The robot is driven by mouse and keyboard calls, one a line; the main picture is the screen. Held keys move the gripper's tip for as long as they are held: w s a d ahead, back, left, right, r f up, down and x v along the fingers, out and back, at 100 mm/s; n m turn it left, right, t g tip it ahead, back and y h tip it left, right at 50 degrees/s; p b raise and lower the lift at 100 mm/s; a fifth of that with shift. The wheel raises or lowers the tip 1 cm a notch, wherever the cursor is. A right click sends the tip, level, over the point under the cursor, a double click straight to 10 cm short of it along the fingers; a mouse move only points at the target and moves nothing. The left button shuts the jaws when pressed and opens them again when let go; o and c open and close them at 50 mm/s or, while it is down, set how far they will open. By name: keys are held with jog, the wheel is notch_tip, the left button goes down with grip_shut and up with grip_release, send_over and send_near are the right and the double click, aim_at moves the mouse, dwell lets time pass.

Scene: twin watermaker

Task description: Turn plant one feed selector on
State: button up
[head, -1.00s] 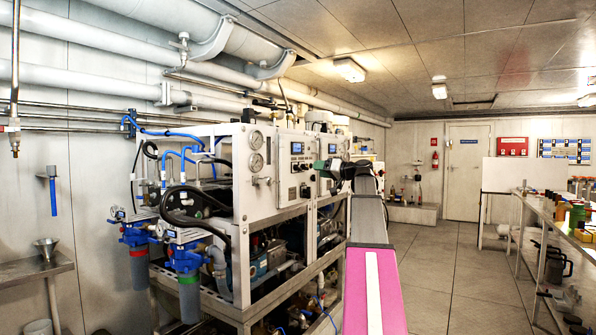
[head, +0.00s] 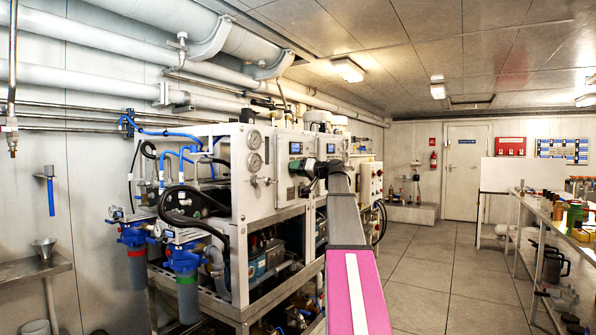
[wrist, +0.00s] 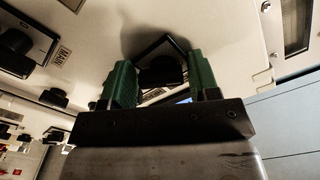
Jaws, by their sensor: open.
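The plant one control panel (head: 291,165) is on the white frame's right side in the head view, with a small lit screen at its top. My gripper (head: 303,167) is at this panel, its fingertips partly hidden by the arm. In the wrist view a black rotary knob (wrist: 162,72) on a square dark plate stands between the two green fingers of my gripper (wrist: 163,82). The gripper is open, one finger on each side of the knob; I cannot tell if they touch it. Another black knob (wrist: 14,44) sits left, near a "MAIN" label.
Two gauges (head: 254,150) and a small valve handle (head: 262,181) are left of the panel. A second electrical box (head: 370,181) with red and other controls is further back. The floor (head: 425,270) to the right is clear, up to a shelf with bottles (head: 575,215).

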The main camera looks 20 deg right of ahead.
jog(key=c, duration=0.7)
jog(key=shift+o, duration=0.3)
jog(key=shift+m, duration=0.3)
jog(key=m, duration=0.5)
jog(key=shift+s+a+m, duration=0.1)
jog(key=shift+m, duration=0.2)
jog(key=m, duration=0.5)
jog(key=shift+s+a+m, duration=0.1)
jog(key=shift+m, duration=0.2)
jog(key=o, duration=0.6)
jog(key=shift+r, duration=0.1)
jog(key=shift+o, duration=0.2)
